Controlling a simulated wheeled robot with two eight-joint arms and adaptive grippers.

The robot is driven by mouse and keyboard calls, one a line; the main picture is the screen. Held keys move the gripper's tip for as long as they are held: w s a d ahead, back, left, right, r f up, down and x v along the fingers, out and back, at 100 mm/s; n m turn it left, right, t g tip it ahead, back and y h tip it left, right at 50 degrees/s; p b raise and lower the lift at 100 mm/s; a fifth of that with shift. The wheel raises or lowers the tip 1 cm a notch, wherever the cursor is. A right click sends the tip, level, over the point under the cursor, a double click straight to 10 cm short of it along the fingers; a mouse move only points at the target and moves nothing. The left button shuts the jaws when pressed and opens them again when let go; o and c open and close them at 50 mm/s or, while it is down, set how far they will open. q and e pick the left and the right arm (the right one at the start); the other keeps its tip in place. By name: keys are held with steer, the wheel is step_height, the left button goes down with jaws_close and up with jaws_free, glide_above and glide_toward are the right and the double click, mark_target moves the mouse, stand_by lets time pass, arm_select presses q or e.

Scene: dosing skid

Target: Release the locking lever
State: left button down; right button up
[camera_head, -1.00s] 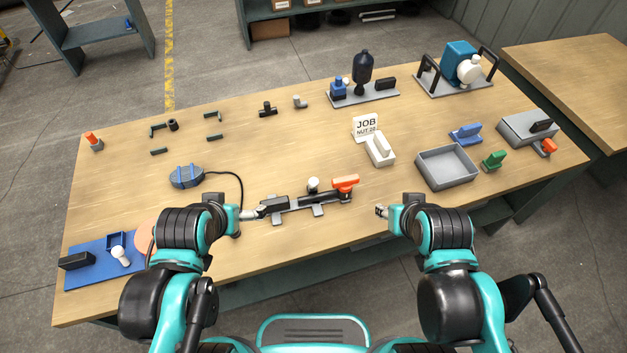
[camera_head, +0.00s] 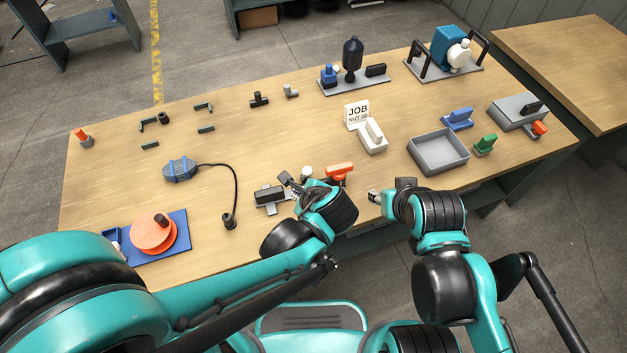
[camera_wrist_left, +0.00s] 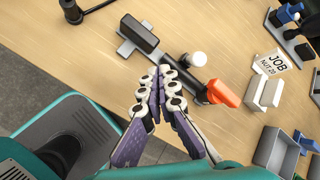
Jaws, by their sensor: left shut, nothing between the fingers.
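A grey fixture bar lies near the front edge of the table, with a black block (camera_head: 269,194) at its left end. A white round knob (camera_head: 306,172) stands behind the bar, and an orange handle (camera_head: 340,170) sits at its right end. In the left wrist view the bar (camera_wrist_left: 176,62), white knob (camera_wrist_left: 197,59) and orange handle (camera_wrist_left: 222,93) all show. My left gripper (camera_head: 291,182) is over the bar between the block and the handle. Its fingertips (camera_wrist_left: 166,72) are together and empty. My right gripper (camera_head: 374,196) is right of the orange handle, apart from it; its fingers are too small to judge.
A blue device (camera_head: 180,169) has a black cable ending at a plug (camera_head: 229,221) left of the fixture. An orange disc (camera_head: 152,232) sits on a blue mat (camera_head: 181,233). A white JOB holder (camera_head: 372,142) and a grey tray (camera_head: 438,167) stand to the right.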

mark_target(307, 173)
arm_select(q)
steer(key=s+d+f+m+t, duration=0.2)
steer(key=d+m, duration=0.6)
steer(key=d, duration=0.1)
steer(key=shift+s+f+t+y, duration=0.3)
steer(key=shift+f+y, duration=0.1)
steer(key=b+x, duration=0.3)
steer(key=x, duration=0.6)
steer(key=shift+w+f+b, duration=0.2)
steer(key=shift+f+b, duration=0.1)
steer(key=shift+f, duration=0.05)
steer(key=w, duration=0.1)
steer(key=w+a, duration=0.1)
steer(key=w, duration=0.1)
steer(key=shift+w+a+r+b, duration=0.1)
steer(key=shift+a+r+b, duration=0.05)
steer(key=shift+a+b, duration=0.15)
steer(key=shift+w+a+r, duration=0.1)
steer(key=shift+w+r, duration=0.05)
steer(key=shift+w, duration=0.2)
steer(key=shift+w+r+p, duration=0.25)
steer(key=shift+p, duration=0.25)
